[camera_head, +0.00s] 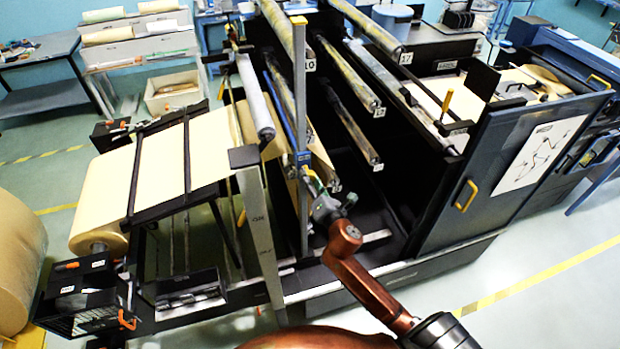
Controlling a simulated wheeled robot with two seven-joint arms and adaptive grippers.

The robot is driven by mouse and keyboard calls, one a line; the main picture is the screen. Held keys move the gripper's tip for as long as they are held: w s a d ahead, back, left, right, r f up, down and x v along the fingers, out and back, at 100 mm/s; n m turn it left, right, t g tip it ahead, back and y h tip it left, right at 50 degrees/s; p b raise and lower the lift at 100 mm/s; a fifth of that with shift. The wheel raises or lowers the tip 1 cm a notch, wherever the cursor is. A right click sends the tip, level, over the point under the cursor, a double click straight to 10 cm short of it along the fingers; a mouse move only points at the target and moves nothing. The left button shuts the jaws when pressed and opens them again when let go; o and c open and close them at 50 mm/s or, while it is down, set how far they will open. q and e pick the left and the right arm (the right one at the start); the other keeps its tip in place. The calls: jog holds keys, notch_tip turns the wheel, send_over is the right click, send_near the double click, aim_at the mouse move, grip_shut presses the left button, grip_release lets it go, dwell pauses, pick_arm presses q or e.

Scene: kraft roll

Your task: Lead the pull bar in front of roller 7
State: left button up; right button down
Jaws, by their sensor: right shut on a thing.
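My right gripper (322,204) reaches up from the bottom right on a copper-coloured arm, to the front of the open machine frame. It is shut on the pull bar (313,183), of which only a small yellow-green end shows just above the fingers. The rest of the bar is hidden or too small to make out. A blue and silver upright (301,120) stands right beside the gripper. Several numbered rollers run back into the machine, among them one labelled 10 (288,35). I cannot pick out roller 7 for certain; the small tags near the upright are hard to read. My left gripper is not in view.
Brown kraft web (160,165) runs from the roll (98,225) at left up into the machine. A grey post (262,235) stands left of my gripper. The dark cabinet door (500,170) closes the right side. The machine's dark inside is open behind the gripper.

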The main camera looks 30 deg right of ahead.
jog(key=shift+w+a+r+p, duration=0.1)
jog(key=shift+a+r+p, duration=0.15)
jog(key=shift+r+p, duration=0.7)
jog(key=shift+w+a+r+p, duration=0.1)
jog(key=shift+a+r+p, duration=0.2)
jog(key=shift+r+p, duration=0.65)
jog(key=shift+a+r+p, duration=0.25)
jog(key=shift+r+p, duration=0.55)
jog(key=shift+r, duration=0.2)
jog(key=shift+r, duration=0.2)
notch_tip(320, 180, up, 26)
jog(key=p, duration=0.6)
jog(key=shift+a, duration=0.15)
